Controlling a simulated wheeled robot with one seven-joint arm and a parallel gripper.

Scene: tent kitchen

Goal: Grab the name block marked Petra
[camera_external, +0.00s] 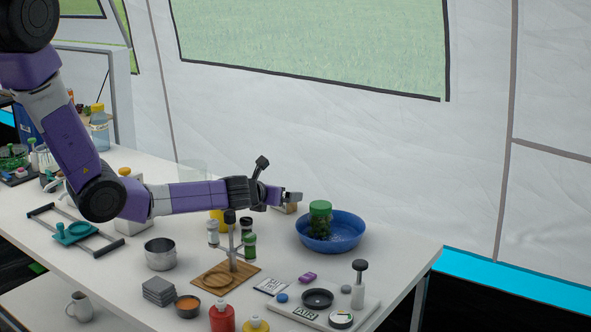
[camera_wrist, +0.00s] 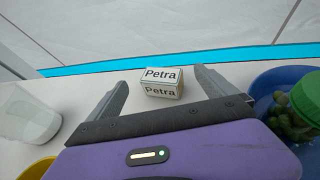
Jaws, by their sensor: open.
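The name block (camera_wrist: 161,91) is a small box with "Petra" in black on white on its top and front faces and a tan side edge. In the wrist view it stands on the white table, between and just beyond the fingertips of my open gripper (camera_wrist: 162,84). Nothing is held. In the external view my gripper (camera_external: 292,196) is low over the table's far side, and the block (camera_external: 290,208) shows only partly beside the fingers.
A blue bowl (camera_external: 341,240) with a green-lidded jar (camera_external: 320,214) stands close right of my gripper. A translucent cup (camera_wrist: 27,118) is at left in the wrist view. A spice stand (camera_external: 232,240) is in front of the arm. Bare table lies around the block.

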